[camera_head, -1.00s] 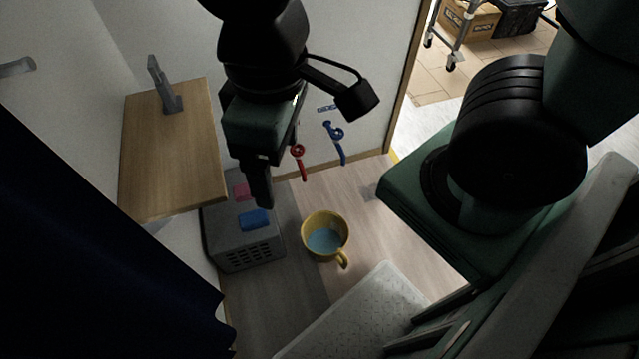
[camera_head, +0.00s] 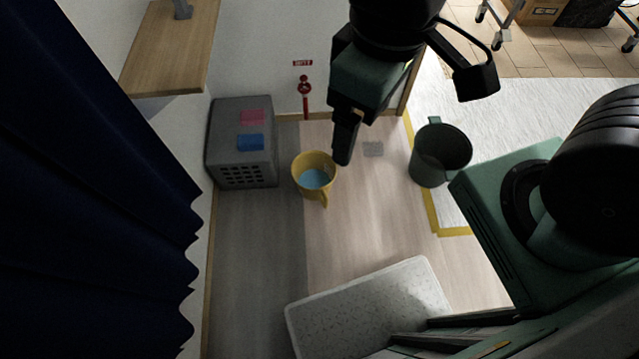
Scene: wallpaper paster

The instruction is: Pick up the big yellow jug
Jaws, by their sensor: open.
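The big yellow jug (camera_head: 325,163) stands upright on the wood floor, just right of a grey crate. Its handle points toward the bottom of the picture, and light blue shows inside it. My gripper (camera_head: 343,150) hangs from the top of the view, fingers pointing down, and appears in the picture at the jug's upper right edge. It is open and holds nothing. I cannot tell its height above the jug, and the gap between its fingers is hard to see from this angle.
A grey crate (camera_head: 225,140) with pink and blue pieces on top stands left of the jug. A dark bucket (camera_head: 437,160) is at right.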

